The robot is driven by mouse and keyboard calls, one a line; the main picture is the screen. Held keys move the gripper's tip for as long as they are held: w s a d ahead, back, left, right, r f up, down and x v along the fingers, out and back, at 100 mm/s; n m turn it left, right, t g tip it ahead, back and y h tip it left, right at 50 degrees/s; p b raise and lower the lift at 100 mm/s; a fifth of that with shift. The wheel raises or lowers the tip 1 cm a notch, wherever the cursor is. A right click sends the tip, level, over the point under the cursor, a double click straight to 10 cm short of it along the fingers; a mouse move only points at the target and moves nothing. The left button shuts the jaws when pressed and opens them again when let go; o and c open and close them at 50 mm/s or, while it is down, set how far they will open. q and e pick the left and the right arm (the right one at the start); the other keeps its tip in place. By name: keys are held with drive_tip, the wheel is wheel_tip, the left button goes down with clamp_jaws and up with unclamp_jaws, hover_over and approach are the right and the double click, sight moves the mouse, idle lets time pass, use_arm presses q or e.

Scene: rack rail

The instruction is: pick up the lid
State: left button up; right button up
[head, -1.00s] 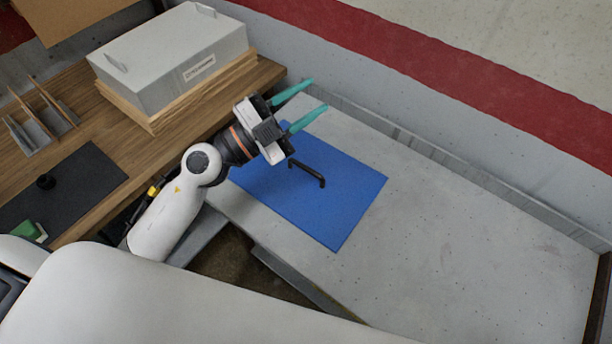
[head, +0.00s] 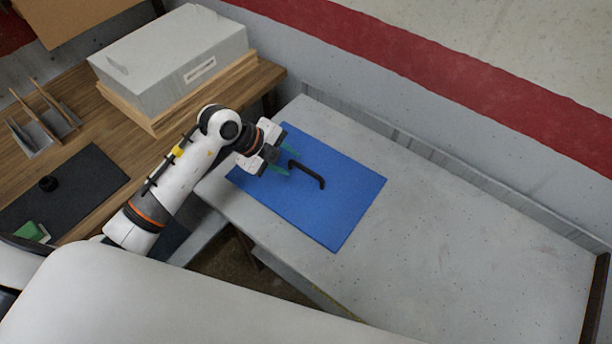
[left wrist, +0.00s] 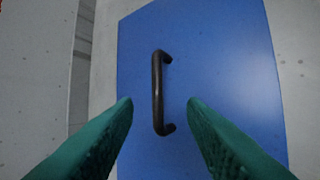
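The lid (head: 338,203) is a flat blue panel with a black bar handle (head: 308,174). It lies on the grey worktop in the head view. In the left wrist view the lid (left wrist: 225,50) fills the middle and its handle (left wrist: 157,92) stands between and ahead of the fingertips. My left gripper (head: 284,160) has teal fingers, is open and empty, and is over the lid's left part beside the handle. In the left wrist view its fingers (left wrist: 160,103) are spread wide, one on each side of the handle's line. My right gripper is not in view.
A grey box (head: 170,60) sits on a wooden base at the back left. A dark mat (head: 80,185) and a slotted holder (head: 45,125) lie on the wooden table. The grey worktop (head: 460,250) is clear right of the lid. A wall runs behind.

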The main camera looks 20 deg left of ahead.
sight(304, 169)
use_arm(q)
drive_tip(key=p+x, duration=0.1)
drive_tip(key=x, duration=0.5)
drive_tip(key=shift+w+d+f, duration=0.1)
drive_tip(key=shift+w+d, duration=0.1)
drive_tip(key=shift+c, duration=0.4)
clamp_jaws()
